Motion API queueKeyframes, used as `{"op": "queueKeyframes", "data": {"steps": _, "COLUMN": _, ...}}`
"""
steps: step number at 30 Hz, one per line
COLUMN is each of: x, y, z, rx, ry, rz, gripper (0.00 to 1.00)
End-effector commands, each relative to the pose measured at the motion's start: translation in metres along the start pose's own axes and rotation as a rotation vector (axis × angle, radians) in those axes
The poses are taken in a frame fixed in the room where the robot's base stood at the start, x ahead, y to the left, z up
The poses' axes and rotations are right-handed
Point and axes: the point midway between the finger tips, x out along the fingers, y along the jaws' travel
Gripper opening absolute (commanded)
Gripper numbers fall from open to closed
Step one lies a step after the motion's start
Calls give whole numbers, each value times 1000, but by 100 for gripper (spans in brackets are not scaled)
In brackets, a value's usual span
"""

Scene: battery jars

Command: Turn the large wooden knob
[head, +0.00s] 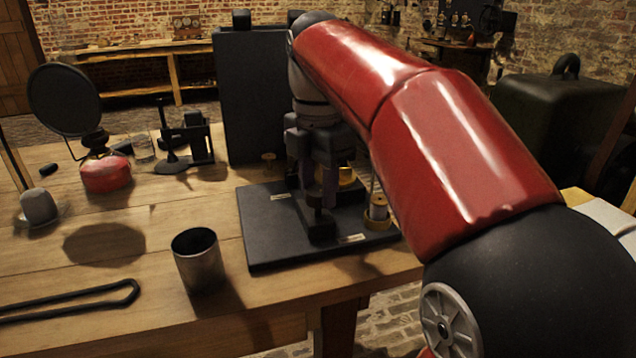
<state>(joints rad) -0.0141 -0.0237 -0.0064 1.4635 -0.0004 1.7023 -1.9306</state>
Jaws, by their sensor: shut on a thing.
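My gripper (320,205) points down over a black base board (275,255) with pale labels on its front part. Its fingers are shut on a dark upright part (321,231) that stands on the board. The fingers and the dim light hide most of this part, so I cannot tell whether it is the large wooden knob. A tan and brass spool-like piece (378,210) stands on the board just right of my gripper. A yellow brass piece (347,177) shows partly behind the fingers. A tall black panel (250,95) stands behind the board.
A grey metal cup (198,262) stands close to the board's left front corner. Further left are a red burner (106,174), a black stand (190,142), a round dark disc (64,101) and black tongs (75,300). The table's front edge is near the board.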

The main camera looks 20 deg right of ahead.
Motion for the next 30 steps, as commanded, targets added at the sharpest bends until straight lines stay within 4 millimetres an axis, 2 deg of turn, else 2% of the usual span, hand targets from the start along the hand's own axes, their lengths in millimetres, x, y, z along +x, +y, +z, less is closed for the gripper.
{"op": "queueKeyframes", "data": {"steps": 6, "x": -1, "y": 0, "z": 0, "rx": -182, "ry": -1, "rz": 4, "gripper": 16}}
{"op": "queueKeyframes", "data": {"steps": 15, "x": -1, "y": 0, "z": 0, "rx": -360, "ry": -1, "rz": 4, "gripper": 16}}
{"op": "queueKeyframes", "data": {"steps": 30, "x": -1, "y": 0, "z": 0, "rx": -441, "ry": -2, "rz": 4, "gripper": 16}}
